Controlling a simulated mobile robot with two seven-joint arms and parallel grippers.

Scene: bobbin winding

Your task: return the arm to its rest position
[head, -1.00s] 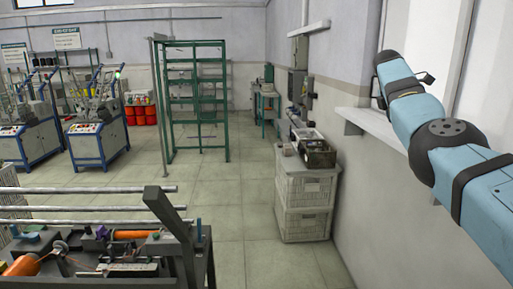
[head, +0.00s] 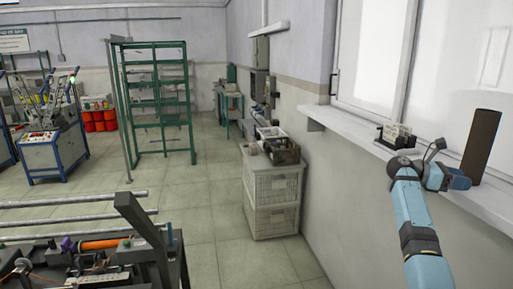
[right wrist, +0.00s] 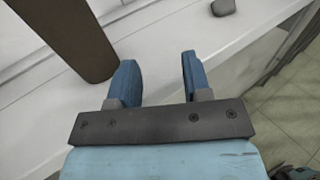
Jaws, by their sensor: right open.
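My right arm (head: 417,215) reaches up from the lower right of the head view. Its gripper (head: 457,180) is over the window sill, close to a dark brown upright block. In the right wrist view the two blue fingers of my right gripper (right wrist: 158,76) stand apart with nothing between them. The white sill surface lies beyond them. My left gripper is in neither view.
The brown block (head: 481,147) stands on the window sill (head: 350,128); it also shows in the right wrist view (right wrist: 70,38). A small box (head: 397,137) sits on the sill. Stacked crates (head: 272,195) stand by the wall. Green shelving (head: 157,100) stands farther back. The floor between is clear.

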